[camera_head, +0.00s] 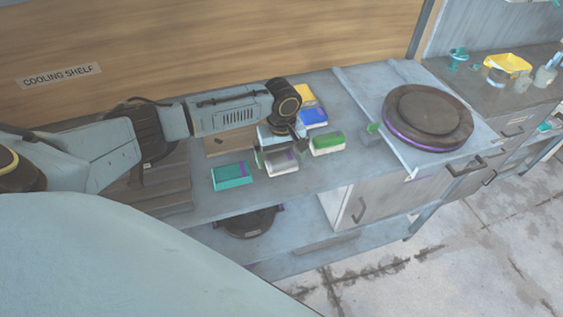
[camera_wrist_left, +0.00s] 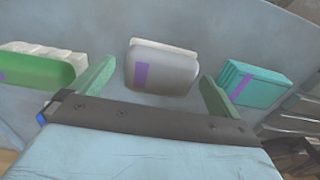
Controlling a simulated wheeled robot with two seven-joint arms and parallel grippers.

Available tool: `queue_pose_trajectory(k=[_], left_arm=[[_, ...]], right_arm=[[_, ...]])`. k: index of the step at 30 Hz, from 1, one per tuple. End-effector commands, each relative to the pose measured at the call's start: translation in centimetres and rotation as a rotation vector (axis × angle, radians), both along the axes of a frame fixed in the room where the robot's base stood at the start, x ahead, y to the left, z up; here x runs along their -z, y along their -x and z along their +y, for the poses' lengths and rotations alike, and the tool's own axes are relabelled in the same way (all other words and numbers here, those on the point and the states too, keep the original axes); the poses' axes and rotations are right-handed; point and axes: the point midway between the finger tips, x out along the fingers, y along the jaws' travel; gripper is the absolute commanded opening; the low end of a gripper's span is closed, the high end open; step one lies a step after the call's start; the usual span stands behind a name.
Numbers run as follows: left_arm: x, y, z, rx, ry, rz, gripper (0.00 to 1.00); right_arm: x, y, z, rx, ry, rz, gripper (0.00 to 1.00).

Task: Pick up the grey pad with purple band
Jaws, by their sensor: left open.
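The grey pad with a purple band (camera_head: 282,163) lies on the counter, among other coloured pads. In the left wrist view the grey pad (camera_wrist_left: 165,70) sits ahead of and between the two green fingers, with its purple band facing my gripper. My left gripper (camera_head: 276,152) is open and just by the pad, and partly covers it in the head view. The gripper also shows in the left wrist view (camera_wrist_left: 155,92), with one finger on each side of the pad's line and nothing held. My right gripper is not in view.
A teal pad (camera_head: 231,176) lies left of the grey pad and a green pad (camera_head: 327,144) lies right. Blue (camera_head: 314,118) and yellow (camera_head: 304,96) pads lie behind. A round dark plate press (camera_head: 428,117) stands farther right. The counter's front strip is clear.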

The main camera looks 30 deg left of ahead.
Motion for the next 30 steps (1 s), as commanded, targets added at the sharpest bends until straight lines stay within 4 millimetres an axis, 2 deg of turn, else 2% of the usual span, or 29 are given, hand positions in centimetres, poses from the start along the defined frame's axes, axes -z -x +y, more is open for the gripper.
queue_pose_trajectory(k=[3,11,21,30], left_arm=[[1.19,0.06,0.02,0.0,-0.001,0.001,1.0],[1.35,0.05,0.03,0.001,-0.001,-0.001,1.0],[1.32,0.05,0.03,0.0,-0.001,-0.001,0.56],[0.73,0.0,0.03,0.001,0.0,-0.001,0.54]], right_arm=[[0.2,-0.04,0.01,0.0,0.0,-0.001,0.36],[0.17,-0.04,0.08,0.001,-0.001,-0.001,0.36],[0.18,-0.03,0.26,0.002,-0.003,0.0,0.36],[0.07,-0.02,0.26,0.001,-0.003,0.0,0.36]])
